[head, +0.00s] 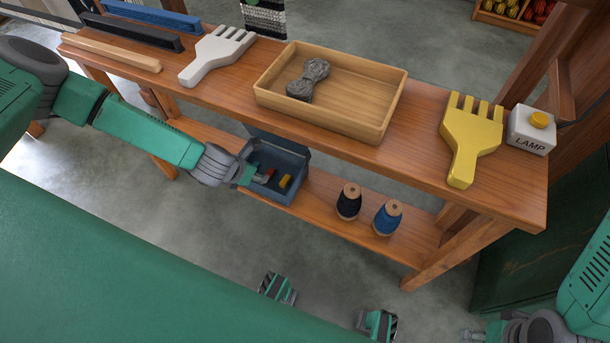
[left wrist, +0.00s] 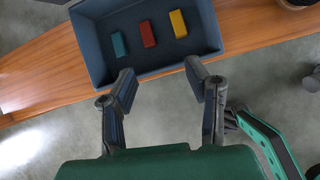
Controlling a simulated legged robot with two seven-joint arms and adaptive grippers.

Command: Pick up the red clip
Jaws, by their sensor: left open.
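The red clip (left wrist: 148,34) lies in a dark blue-grey box (left wrist: 95,57), between a teal clip (left wrist: 118,44) and a yellow clip (left wrist: 178,24). The box (head: 291,157) stands on the lower shelf in the head view, where the red clip (head: 271,172) shows small, partly beside my gripper. My left gripper (head: 256,177) is at the box's left front side. In the left wrist view my left gripper (left wrist: 159,72) is open and empty, its fingertips at the box's near wall, apart from the clips. My right gripper (head: 474,335) is barely visible at the bottom edge.
The upper shelf (head: 420,150) overhangs the lower one. It holds a wooden tray (head: 392,106) with grey yarn, white (head: 214,52) and yellow (head: 471,140) combs and a lamp button (head: 532,130). Black (head: 348,203) and blue (head: 387,219) spools stand right of the box.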

